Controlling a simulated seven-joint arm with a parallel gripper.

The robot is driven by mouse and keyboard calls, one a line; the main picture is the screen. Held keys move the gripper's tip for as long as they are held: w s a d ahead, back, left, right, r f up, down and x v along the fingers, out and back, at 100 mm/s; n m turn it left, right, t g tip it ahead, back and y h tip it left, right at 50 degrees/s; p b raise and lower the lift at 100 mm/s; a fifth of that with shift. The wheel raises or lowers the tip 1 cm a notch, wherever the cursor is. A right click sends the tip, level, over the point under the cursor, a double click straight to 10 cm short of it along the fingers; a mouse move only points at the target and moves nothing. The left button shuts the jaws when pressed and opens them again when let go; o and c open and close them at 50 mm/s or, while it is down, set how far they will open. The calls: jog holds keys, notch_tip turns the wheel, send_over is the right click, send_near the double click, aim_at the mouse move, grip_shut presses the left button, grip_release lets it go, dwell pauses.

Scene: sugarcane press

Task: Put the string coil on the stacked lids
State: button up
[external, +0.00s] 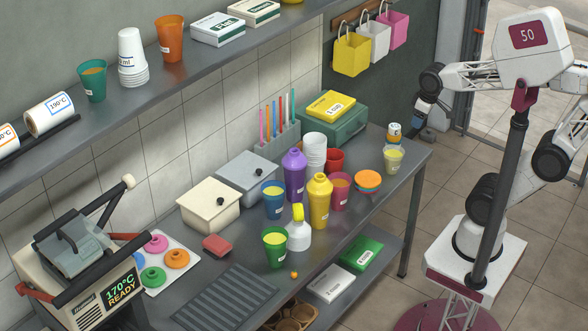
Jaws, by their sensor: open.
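I cannot clearly make out the string coil. A tiny orange item (294,275) lies near the counter's front edge, but it is too small to identify. My gripper (417,120) is at the counter's far right end, above and to the right of the lids and apart from them. It is open, with nothing visible in it.
Several cups and bottles crowd the counter left of the lids, including a yellow shaker (319,202) and a pink cup (340,190). A yellow-filled cup (393,158) stands right of the lids. A sealing machine (85,265) is at far left.

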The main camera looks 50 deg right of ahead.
jog(key=shift+s+d+f+m, duration=0.25)
jog(key=shift+s+d+m, duration=0.3)
jog(key=shift+s, duration=0.2)
jog(key=shift+s+d+f+m, duration=0.2)
jog(key=shift+s+d+m, duration=0.3)
jog(key=shift+s, duration=0.25)
